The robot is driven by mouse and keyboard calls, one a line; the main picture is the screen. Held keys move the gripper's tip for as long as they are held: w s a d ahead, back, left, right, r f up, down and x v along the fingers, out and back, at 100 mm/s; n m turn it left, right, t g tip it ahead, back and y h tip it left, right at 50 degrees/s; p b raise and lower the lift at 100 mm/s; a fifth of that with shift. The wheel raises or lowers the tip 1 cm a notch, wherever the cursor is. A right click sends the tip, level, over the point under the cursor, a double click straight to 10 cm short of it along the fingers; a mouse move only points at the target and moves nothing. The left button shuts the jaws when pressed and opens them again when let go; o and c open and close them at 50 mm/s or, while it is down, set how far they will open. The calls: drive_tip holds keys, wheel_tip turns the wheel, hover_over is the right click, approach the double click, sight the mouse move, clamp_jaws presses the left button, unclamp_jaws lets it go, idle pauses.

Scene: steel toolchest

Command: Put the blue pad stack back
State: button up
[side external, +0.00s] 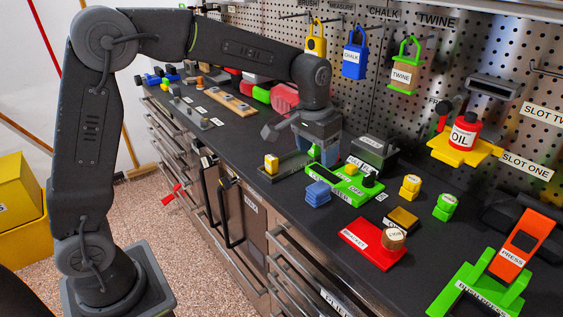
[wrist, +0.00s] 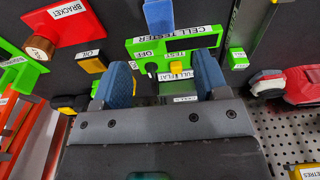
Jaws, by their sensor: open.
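The blue pad stack (side external: 318,193) sits on the dark bench top, just in front of the green cell tester (side external: 352,190). In the wrist view the stack (wrist: 159,16) shows at the top edge, partly cut off, beyond the tester panel (wrist: 205,40). My gripper (side external: 325,160) is above the back part of the tester, behind the stack and apart from it. In the wrist view its two blue-faced fingers (wrist: 161,75) stand wide apart with nothing held between them. The tester's dark knob and yellow button show between the fingers.
A dark tray (side external: 268,178) with a yellow block is left of the tester. A dark grey box (side external: 375,152) stands behind it. A red bracket plate (side external: 365,246) lies to the right, with yellow and green blocks nearby. A pegboard wall (side external: 400,50) rises behind.

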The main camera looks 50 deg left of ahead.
drive_tip(key=s+a+r+t, duration=0.1)
drive_tip(key=s+r, duration=0.2)
drive_tip(key=s, duration=0.4)
drive_tip(key=s+r+t, duration=0.1)
drive_tip(key=s+r, duration=0.2)
drive_tip(key=s, duration=0.3)
drive_tip(key=s+f+t, duration=0.1)
drive_tip(key=s+f, duration=0.1)
drive_tip(key=s, duration=1)
drive_tip(key=shift+s+a+t, duration=0.15)
drive_tip(key=shift+a+t, duration=0.25)
drive_tip(key=shift+f, duration=0.1)
drive_tip(key=shift+c, duration=0.2)
